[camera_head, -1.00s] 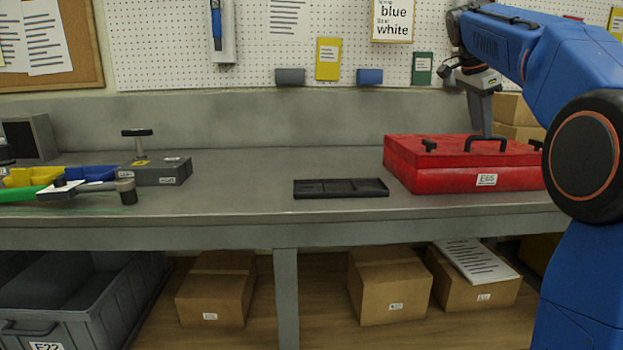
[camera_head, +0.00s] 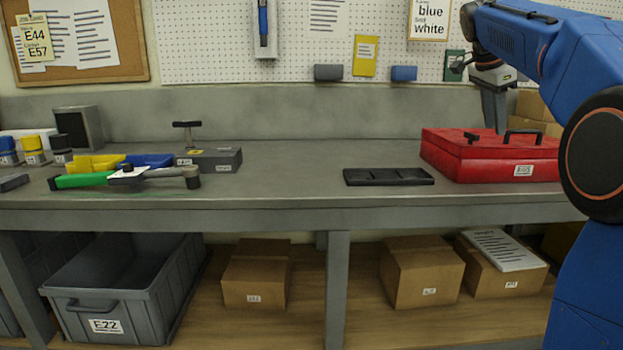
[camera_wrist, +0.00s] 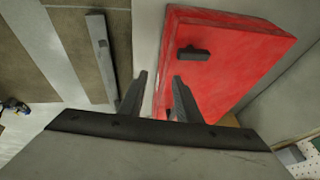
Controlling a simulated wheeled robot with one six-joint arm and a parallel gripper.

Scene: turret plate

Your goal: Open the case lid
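The red case (camera_head: 480,163) stands on the workbench at the right, its lid (camera_head: 455,144) shut. A black handle (camera_head: 523,134) and a smaller black fitting (camera_head: 471,137) are on top, and a white label is on its front. My gripper (camera_head: 499,131) points down by the lid's top, left of the handle; contact cannot be told. In the wrist view my gripper (camera_wrist: 160,76) has its two fingers apart with nothing between them. The red case (camera_wrist: 228,60) lies beyond and right of the fingers there, with one black fitting (camera_wrist: 193,53) showing. The case's right end is hidden behind my arm.
A black shallow tray (camera_head: 388,177) lies left of the case. Farther left are a grey block (camera_head: 215,160) with a T-handle, a mallet and coloured bins. Cardboard boxes (camera_head: 422,272) and a grey crate (camera_head: 125,285) stand below. The bench between block and tray is clear.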

